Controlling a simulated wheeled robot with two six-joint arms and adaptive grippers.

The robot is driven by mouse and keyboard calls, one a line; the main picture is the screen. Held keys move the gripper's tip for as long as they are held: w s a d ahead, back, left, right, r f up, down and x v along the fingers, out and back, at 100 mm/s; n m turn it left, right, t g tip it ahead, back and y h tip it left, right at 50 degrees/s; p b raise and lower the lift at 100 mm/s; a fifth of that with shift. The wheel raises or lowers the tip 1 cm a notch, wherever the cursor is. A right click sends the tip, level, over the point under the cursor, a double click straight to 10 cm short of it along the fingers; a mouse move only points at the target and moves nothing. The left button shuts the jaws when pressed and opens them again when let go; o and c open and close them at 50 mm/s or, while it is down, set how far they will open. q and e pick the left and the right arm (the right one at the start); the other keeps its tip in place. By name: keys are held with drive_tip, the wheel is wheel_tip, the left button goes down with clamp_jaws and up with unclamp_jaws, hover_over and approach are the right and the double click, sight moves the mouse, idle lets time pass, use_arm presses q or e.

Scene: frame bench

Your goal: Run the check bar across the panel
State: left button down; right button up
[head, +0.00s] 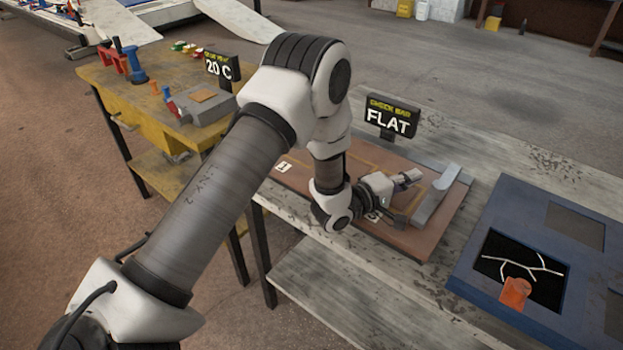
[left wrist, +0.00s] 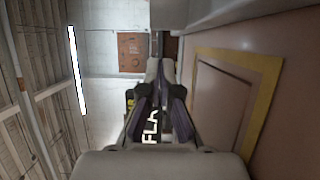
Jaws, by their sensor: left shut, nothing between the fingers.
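The panel (head: 415,242) is a brown board with a yellow outline, lying on the grey bench; it also fills the right of the left wrist view (left wrist: 225,95). A grey bar with a raised pale grip (head: 436,203), seemingly the check bar, lies across the panel's right end. A grey edge (left wrist: 230,12), probably that bar, shows at the top of the left wrist view. My left gripper (head: 410,178) is shut and empty, low over the panel, just left of the bar; its fingers point towards it. It also shows in the left wrist view (left wrist: 160,75). Whether it touches the bar is unclear.
A sign reading FLAT (head: 391,117) stands behind the panel. A blue frame (head: 480,285) with dark windows and an orange piece (head: 515,292) lies to the right. A yellow table (head: 150,115) with a 20 C sign (head: 220,68) stands at the left. My arm hides part of the panel.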

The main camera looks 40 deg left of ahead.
use_arm(q)
drive_tip(key=s+a, duration=0.4)
drive_tip(key=shift+s+a+f+b, duration=0.2)
drive_tip(key=shift+s+f+b, duration=0.1)
drive_tip(key=shift+s, duration=0.05)
drive_tip(key=s, duration=0.3)
drive_tip(key=s+a, duration=0.1)
drive_tip(key=shift+s+r, duration=0.25)
drive_tip(key=shift+s, duration=0.1)
drive_tip(key=v, duration=0.9)
drive_tip(key=shift+w+a+r, duration=0.1)
drive_tip(key=shift+a, duration=0.05)
drive_tip(key=shift+s+a, duration=0.1)
drive_tip(key=shift+s, duration=0.3)
use_arm(e)
drive_tip(key=shift+a+f, duration=0.15)
drive_tip(key=shift+a, duration=0.2)
